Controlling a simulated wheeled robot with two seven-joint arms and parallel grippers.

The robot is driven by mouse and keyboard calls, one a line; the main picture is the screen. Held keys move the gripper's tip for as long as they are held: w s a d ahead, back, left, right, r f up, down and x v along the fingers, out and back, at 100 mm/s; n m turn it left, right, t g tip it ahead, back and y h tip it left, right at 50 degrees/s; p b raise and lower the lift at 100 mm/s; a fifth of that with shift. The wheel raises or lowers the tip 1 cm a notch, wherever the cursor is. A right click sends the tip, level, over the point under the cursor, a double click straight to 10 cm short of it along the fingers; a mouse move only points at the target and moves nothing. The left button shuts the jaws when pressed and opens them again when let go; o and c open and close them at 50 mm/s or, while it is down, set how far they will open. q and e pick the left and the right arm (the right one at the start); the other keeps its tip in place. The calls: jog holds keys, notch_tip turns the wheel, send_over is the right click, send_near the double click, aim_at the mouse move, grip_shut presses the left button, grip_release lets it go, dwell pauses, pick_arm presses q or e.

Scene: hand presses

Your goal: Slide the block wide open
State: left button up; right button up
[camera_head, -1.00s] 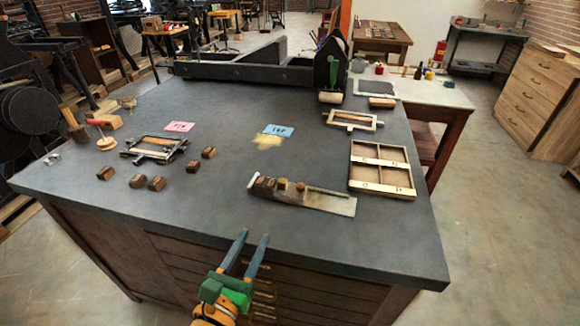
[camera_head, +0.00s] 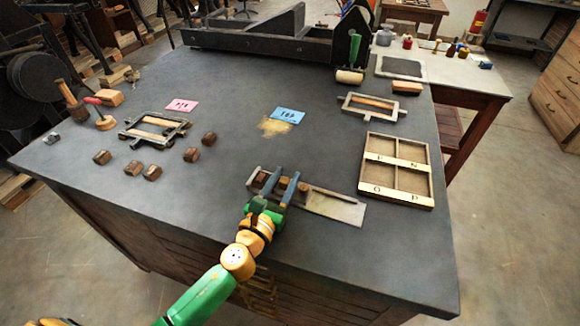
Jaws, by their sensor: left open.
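A long, flat metal tray like a composing stick (camera_head: 338,207) lies at the front middle of the dark table, with a raised rail along its far side. Small brown blocks sit in its left half; one block (camera_head: 304,188) shows just right of my right-hand finger. My left gripper (camera_head: 286,176) reaches over the left half of the tray from the front. Its two blue-grey fingers are open and apart. The fingers and green palm hide part of the tray and blocks, so I cannot tell whether a finger touches a block. My right gripper is not in view.
A divided wooden letter case (camera_head: 397,158) lies to the right. Metal frames (camera_head: 154,131) and (camera_head: 372,106), loose brown blocks (camera_head: 191,155), a pink card (camera_head: 182,106) and a blue card (camera_head: 287,115) lie around. A large press bed (camera_head: 260,42) stands at the back.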

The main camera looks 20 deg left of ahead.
pick_arm(q)
jog(key=shift+w+d, duration=0.15)
jog(key=shift+w, duration=1.3)
grip_shut()
dwell(0.3)
